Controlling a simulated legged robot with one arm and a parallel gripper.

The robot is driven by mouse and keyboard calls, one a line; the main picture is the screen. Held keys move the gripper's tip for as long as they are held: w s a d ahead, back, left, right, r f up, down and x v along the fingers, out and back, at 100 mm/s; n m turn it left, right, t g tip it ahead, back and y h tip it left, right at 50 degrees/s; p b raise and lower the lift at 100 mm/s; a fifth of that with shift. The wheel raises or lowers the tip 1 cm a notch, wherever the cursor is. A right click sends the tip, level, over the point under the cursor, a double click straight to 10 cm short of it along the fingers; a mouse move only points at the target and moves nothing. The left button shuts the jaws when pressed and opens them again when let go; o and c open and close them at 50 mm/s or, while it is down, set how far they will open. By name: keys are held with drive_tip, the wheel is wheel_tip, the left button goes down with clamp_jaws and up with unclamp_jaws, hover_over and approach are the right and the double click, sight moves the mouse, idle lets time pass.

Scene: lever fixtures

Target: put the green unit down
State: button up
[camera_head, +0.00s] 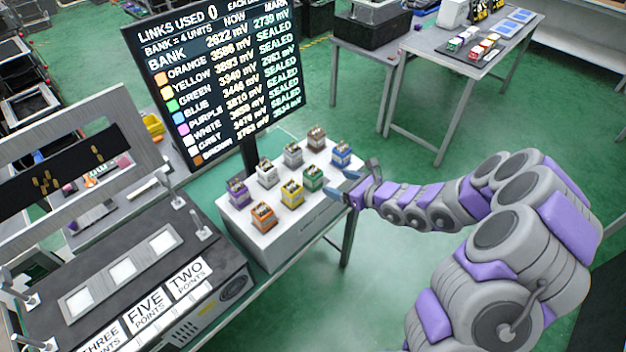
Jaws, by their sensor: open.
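The green unit (314,178) stands on the white-topped box (268,240), toward its right side, among several other coloured units. My gripper (346,185) is open at the right edge of the box top. Its fingers point left toward the green unit, with a small gap visible between them and it. Nothing shows between the fingers.
The blue unit (341,153) stands close behind my gripper. The yellow unit (291,194) is left of the green one, and the orange unit (263,216) is nearer the front. A display board (215,75) rises behind. A fixture with point labels (145,312) stands at left.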

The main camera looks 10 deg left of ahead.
sight(319, 176)
drive_tip(key=b+x, duration=0.1)
drive_tip(key=x, duration=0.6)
drive_tip(key=b+x, duration=0.1)
drive_tip(key=x, duration=0.3)
drive_tip(key=shift+s, duration=0.1)
drive_tip(key=shift+w+a+f, duration=0.2)
drive_tip(key=shift+w+a, duration=0.2)
drive_tip(key=shift+a, duration=0.1)
drive_tip(key=shift+c, duration=0.4)
drive_tip(key=shift+d, duration=0.1)
drive_tip(key=c, duration=1.2)
drive_tip(key=shift+o, duration=0.2)
drive_tip(key=shift+r, duration=0.15)
